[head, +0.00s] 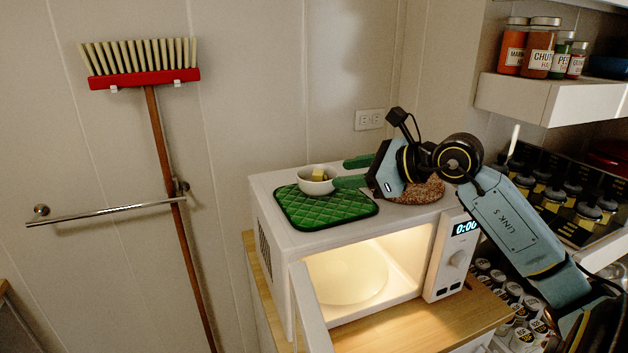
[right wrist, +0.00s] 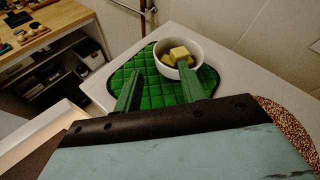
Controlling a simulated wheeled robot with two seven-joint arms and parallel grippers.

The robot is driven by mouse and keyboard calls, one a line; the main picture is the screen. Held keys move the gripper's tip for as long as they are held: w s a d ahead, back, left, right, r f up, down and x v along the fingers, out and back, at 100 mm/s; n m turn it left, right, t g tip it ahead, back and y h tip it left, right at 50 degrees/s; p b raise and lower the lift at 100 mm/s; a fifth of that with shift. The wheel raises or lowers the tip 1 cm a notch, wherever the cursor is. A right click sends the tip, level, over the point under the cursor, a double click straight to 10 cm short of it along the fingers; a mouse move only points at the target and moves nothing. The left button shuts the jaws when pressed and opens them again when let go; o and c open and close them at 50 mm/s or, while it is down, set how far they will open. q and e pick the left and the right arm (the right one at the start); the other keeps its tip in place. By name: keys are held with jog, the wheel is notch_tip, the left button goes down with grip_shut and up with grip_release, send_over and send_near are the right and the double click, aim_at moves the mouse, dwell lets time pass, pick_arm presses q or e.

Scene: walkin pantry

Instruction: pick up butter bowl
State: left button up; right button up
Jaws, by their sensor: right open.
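The butter bowl (head: 311,187) is small, white and round, with yellow butter (head: 319,174) in it. It stands upright on a green quilted mat (head: 325,211) on top of the white microwave (head: 280,245). In the right wrist view the bowl (right wrist: 196,48) holds several butter pieces (right wrist: 179,53). My right gripper (head: 341,173) has its green fingers apart and empty, just right of the bowl. In the right wrist view one finger overlaps the bowl's near side; I cannot tell if it touches. The other finger is over the mat. My left gripper is not in view.
The microwave door (head: 312,310) hangs open, with a lit plate (head: 345,277) inside. A brown speckled mat (head: 418,191) lies behind my gripper. A shelf with jars (head: 540,48) is at upper right. A broom (head: 150,110) and rail (head: 110,211) are on the wall.

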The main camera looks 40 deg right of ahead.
aim_at(302, 181)
jog(key=p+x, duration=0.1)
jog(key=x, duration=0.4)
jog(key=p+x, duration=0.2)
jog(key=x, duration=0.2)
jog(key=shift+w+f, duration=0.2)
jog(key=shift+w, duration=0.05)
jog(key=shift+w+a+f, duration=0.2)
jog(key=shift+w+f, duration=0.05)
jog(key=shift+w, duration=0.1)
grip_shut()
